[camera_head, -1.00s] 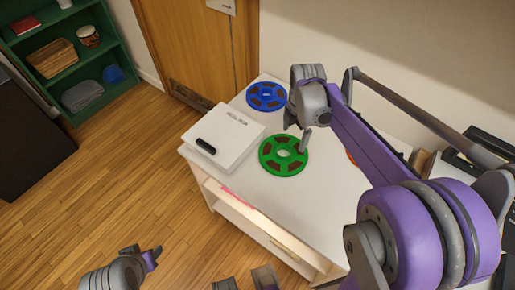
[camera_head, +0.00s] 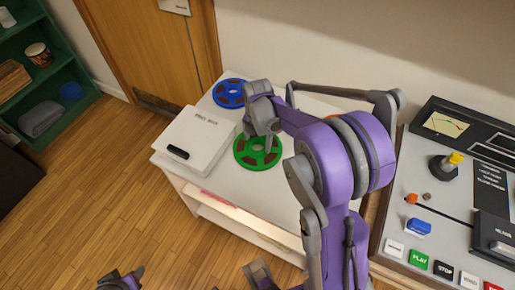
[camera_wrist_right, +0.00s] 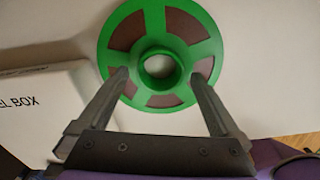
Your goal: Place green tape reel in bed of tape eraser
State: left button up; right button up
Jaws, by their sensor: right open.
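The green tape reel (camera_head: 244,158) lies flat on the white table (camera_head: 285,215). It also shows large in the right wrist view (camera_wrist_right: 160,18), with brown windows and an open hub. My right gripper (camera_head: 268,141) is over the reel and covers part of its far right side in the head view. In the right wrist view its two fingers (camera_wrist_right: 160,78) are apart, one each side of the hub, with nothing held. Whether they touch the reel is unclear. Grey and purple parts of mine show at the bottom edge; the left jaws are not clear. I cannot pick out a tape eraser.
A white reel box (camera_head: 205,135) with a black object (camera_head: 177,152) on it lies left of the green reel. A blue reel (camera_head: 229,93) lies behind. A tape console (camera_head: 400,200) with PLAY and STOP buttons stands at the right. A green shelf (camera_head: 45,75) is far left.

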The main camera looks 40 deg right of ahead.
jog(key=shift+f, duration=0.5)
grip_shut()
